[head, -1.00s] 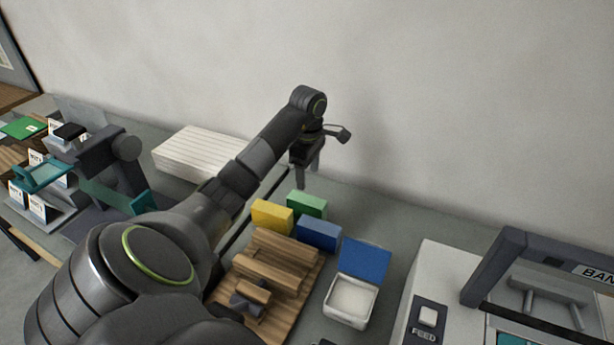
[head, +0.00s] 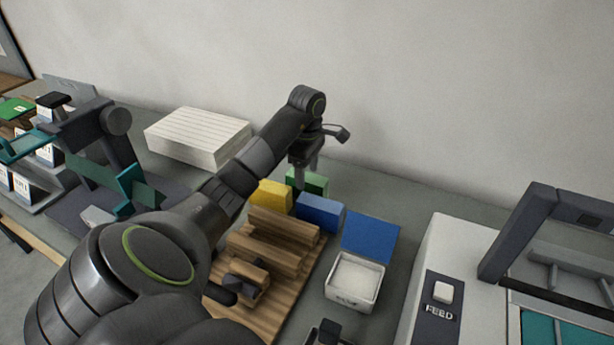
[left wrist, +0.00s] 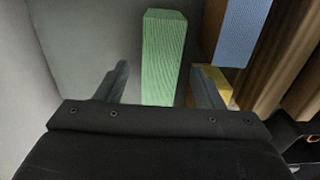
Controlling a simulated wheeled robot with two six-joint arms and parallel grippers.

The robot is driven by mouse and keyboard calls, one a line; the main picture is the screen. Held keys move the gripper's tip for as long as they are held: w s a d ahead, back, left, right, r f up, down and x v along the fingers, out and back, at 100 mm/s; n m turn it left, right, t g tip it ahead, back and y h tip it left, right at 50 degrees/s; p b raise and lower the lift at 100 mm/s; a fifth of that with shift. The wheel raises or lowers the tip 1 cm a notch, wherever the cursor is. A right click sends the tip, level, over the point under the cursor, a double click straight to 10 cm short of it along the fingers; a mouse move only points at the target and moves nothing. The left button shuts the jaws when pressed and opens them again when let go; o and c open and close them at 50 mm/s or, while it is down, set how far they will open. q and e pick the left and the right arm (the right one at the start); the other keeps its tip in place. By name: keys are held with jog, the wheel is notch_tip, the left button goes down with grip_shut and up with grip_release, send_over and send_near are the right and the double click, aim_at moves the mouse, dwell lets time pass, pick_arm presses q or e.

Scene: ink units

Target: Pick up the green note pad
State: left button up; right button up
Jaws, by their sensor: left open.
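The green note pad (head: 319,184) stands upright behind the blue and yellow pads in the head view, partly hidden by my left gripper (head: 305,178). In the left wrist view, the green note pad (left wrist: 163,60) shows as a tall ribbed block. My left gripper (left wrist: 162,85) is open there, with one finger on each side of the pad's near end. I cannot tell whether either finger touches it.
The blue pad (head: 320,212) and yellow pad (head: 270,195) stand close by, beside a wooden rack (head: 285,235). A white box with a blue lid (head: 369,238) is to the right, near a grey machine (head: 440,260). A white stack (head: 198,137) lies at the back left.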

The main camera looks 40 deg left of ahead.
pick_arm(q)
notch_tip(320, 180, down, 2)
jog(key=shift+f, duration=0.15)
jog(key=c, duration=1.1)
pick_arm(e)
jog(key=shift+a+f, duration=0.15)
jog(key=shift+f, duration=0.2)
pick_arm(q)
jog(key=shift+c, duration=0.2)
